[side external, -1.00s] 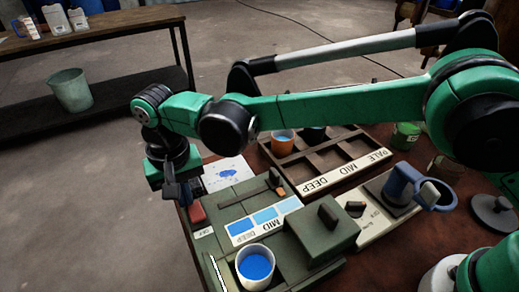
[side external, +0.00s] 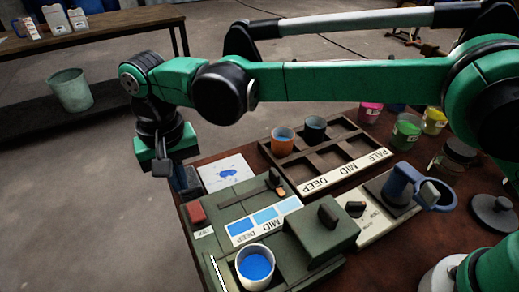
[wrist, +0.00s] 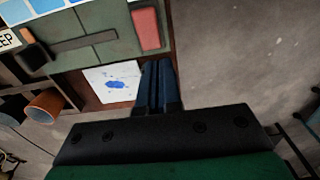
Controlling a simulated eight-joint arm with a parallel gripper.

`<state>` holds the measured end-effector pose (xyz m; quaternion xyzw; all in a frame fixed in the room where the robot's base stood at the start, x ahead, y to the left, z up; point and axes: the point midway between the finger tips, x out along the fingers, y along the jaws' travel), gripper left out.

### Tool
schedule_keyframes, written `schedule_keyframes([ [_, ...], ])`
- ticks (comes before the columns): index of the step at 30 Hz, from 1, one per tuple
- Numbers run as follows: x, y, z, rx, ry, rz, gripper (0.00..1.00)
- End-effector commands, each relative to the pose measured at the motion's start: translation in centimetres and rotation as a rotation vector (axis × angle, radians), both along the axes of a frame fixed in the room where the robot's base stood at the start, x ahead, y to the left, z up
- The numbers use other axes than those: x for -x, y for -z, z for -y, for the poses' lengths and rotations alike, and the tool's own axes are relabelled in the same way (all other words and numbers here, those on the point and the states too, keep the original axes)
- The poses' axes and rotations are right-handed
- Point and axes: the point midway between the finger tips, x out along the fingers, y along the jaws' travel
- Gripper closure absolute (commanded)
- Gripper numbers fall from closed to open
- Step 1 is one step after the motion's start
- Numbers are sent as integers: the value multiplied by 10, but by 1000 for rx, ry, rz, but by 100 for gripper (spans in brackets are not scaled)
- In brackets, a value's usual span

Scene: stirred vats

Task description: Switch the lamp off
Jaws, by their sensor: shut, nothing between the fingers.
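A red rocker switch (side external: 196,212) sits at the left edge of the green panel (side external: 232,197), with a small white label below it. It also shows in the wrist view (wrist: 146,28). A narrow bright white strip (side external: 218,272), which looks lit, lies on the panel left of the cup of blue liquid; I cannot be sure that it is the lamp. My gripper (side external: 184,180) hangs above and behind the red switch, apart from it, by the panel's far left corner. In the wrist view its dark blue fingers (wrist: 158,72) are together and empty, pointing down beside the blue-spotted paper.
The paper (side external: 224,173) lies behind the panel. A slider (side external: 275,180), a shade card (side external: 264,219), a cup of blue liquid (side external: 256,267) and a green box (side external: 320,232) are nearby. A divided tray (side external: 322,155) holds cups. Open floor lies left of the table.

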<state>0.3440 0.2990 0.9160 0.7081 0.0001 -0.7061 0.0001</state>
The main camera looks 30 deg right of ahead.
Motion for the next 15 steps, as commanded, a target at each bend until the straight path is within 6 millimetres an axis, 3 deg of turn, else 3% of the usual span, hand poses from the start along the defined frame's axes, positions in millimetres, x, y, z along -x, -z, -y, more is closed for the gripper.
schedule_keyframes([
  [6,0,-28,0,0,0,0,100],
  [15,0,-33,0,0,0,0,100],
])
